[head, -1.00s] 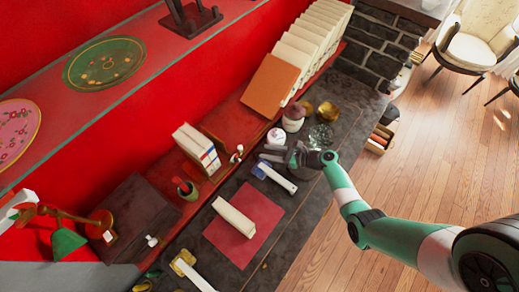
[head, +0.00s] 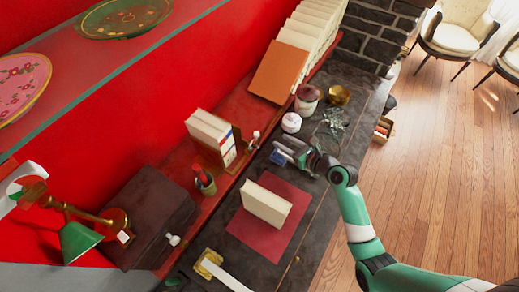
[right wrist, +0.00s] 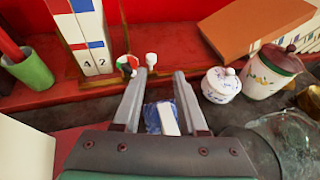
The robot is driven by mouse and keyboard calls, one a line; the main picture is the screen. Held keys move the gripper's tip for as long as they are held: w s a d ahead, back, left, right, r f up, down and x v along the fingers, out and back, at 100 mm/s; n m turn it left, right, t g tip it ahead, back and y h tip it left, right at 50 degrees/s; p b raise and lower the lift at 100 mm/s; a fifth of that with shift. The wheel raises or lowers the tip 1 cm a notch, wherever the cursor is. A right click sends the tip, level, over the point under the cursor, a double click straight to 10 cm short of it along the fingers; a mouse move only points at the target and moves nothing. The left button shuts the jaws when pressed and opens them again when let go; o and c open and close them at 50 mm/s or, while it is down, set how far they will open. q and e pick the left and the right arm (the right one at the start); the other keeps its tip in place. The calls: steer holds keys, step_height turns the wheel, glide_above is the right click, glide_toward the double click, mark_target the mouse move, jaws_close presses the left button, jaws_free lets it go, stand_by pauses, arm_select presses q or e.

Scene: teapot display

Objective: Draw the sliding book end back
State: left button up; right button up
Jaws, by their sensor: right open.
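A wooden book end (head: 234,153) stands on the red ledge against the right side of a few upright white books (head: 208,130). A small white knob (head: 255,137) shows just right of it. In the right wrist view the books (right wrist: 82,36) are at upper left, and the white knob (right wrist: 151,60) is straight beyond the fingers, beside a small red, white and green piece (right wrist: 127,65). My right gripper (right wrist: 160,75) is open and empty, apart from the book end and right of it in the head view (head: 291,152). My left gripper is out of view.
A cream book (head: 266,203) stands on a red mat (head: 250,236). A green cup (head: 207,186) stands left of the book end.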

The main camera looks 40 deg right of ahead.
mark_target(257, 134)
steer(key=shift+n+y, duration=0.3)
steer(key=shift+y, duration=0.1)
steer(key=b+x, duration=0.1)
steer(key=x, duration=0.3)
steer(key=f+b+x, duration=0.1)
steer(key=b+x, duration=0.1)
steer(key=x, duration=0.2)
steer(key=a+b+x, duration=0.1)
steer(key=b+x, duration=0.1)
steer(key=x, duration=0.2)
steer(key=shift+s+f, duration=0.3)
steer(key=shift+f, duration=0.1)
steer(key=shift+w+b, duration=0.35)
steer(key=shift+w, duration=0.05)
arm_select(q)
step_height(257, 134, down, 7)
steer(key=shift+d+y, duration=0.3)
arm_select(e)
jaws_close()
